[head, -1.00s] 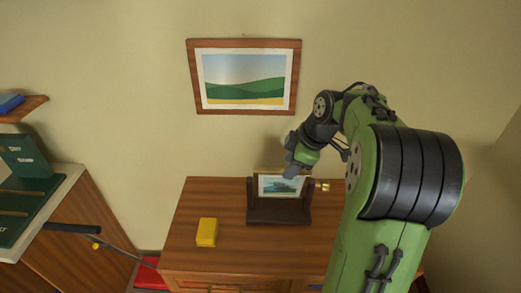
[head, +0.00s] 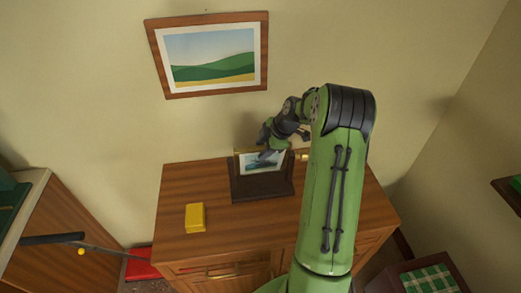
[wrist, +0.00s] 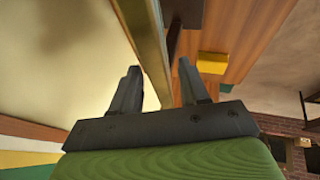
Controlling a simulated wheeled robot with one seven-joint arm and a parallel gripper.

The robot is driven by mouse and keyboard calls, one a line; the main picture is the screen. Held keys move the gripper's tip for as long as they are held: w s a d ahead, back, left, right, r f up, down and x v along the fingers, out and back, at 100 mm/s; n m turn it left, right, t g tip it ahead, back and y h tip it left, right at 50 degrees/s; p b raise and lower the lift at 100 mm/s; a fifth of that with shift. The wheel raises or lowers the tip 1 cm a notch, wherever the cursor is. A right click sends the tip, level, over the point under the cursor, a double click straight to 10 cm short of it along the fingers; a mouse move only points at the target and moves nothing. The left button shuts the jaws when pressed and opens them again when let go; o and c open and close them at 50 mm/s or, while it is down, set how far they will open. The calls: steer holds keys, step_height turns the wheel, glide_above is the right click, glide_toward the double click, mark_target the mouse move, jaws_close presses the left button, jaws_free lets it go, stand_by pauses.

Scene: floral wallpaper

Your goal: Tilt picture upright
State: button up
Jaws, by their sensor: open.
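A small picture (head: 256,168) in a brass-coloured frame sits in a dark wooden stand (head: 262,188) on top of the wooden cabinet. A brass knob (head: 302,156) shows at its right side. My gripper (head: 266,150) is at the top of this picture and hides part of it. In the wrist view my gripper (wrist: 160,80) is open, and the frame's edge (wrist: 150,40) runs between its two fingers. I cannot tell whether a finger touches it. A larger framed landscape picture (head: 210,58) hangs on the wall, slightly tilted, away from my gripper.
A yellow block (head: 195,217) lies on the cabinet top (head: 180,190), left of the stand. It also shows in the wrist view (wrist: 212,63). Another cabinet (head: 50,225) stands at left, with a dark bar near it. A green checked cloth (head: 428,283) is at lower right.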

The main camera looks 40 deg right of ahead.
steer(key=shift+x, duration=1.1)
jaws_close()
